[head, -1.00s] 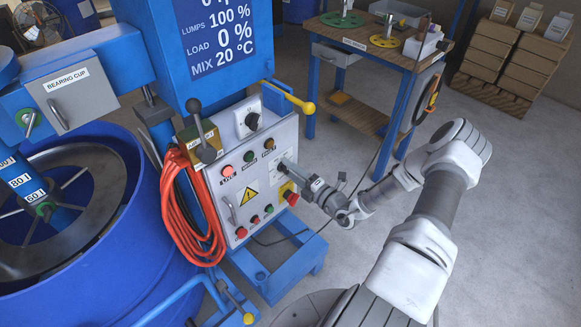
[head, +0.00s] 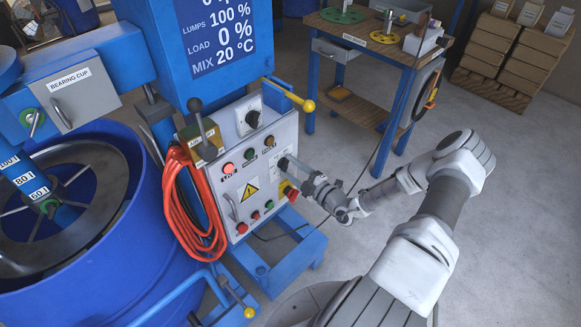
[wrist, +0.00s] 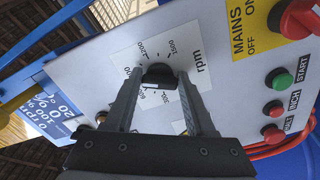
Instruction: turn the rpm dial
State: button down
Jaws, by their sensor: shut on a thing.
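The rpm dial (wrist: 158,75) is a small black knob on a white scale plate (wrist: 190,38) marked with numbers and "rpm" in the wrist view. My gripper (wrist: 160,84) is shut on the dial, with one finger on each side of it. The dial's pointer cannot be made out clearly. In the head view my gripper (head: 290,165) reaches the right part of the grey control panel (head: 232,187) from the right. The dial is mostly hidden behind the fingers there.
The mains switch (wrist: 300,18), a red knob on yellow, and green and red push buttons (wrist: 273,108) sit beside the dial. A red cable coil (head: 187,205) hangs on the panel's left side. The blue vessel (head: 115,240) stands left.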

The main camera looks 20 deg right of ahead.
dwell(0.3)
jog(key=shift+c, duration=1.2)
grip_release()
jog(key=v, duration=1.7)
jog(key=shift+s, duration=0.25)
jog(key=shift+d+f, duration=0.1)
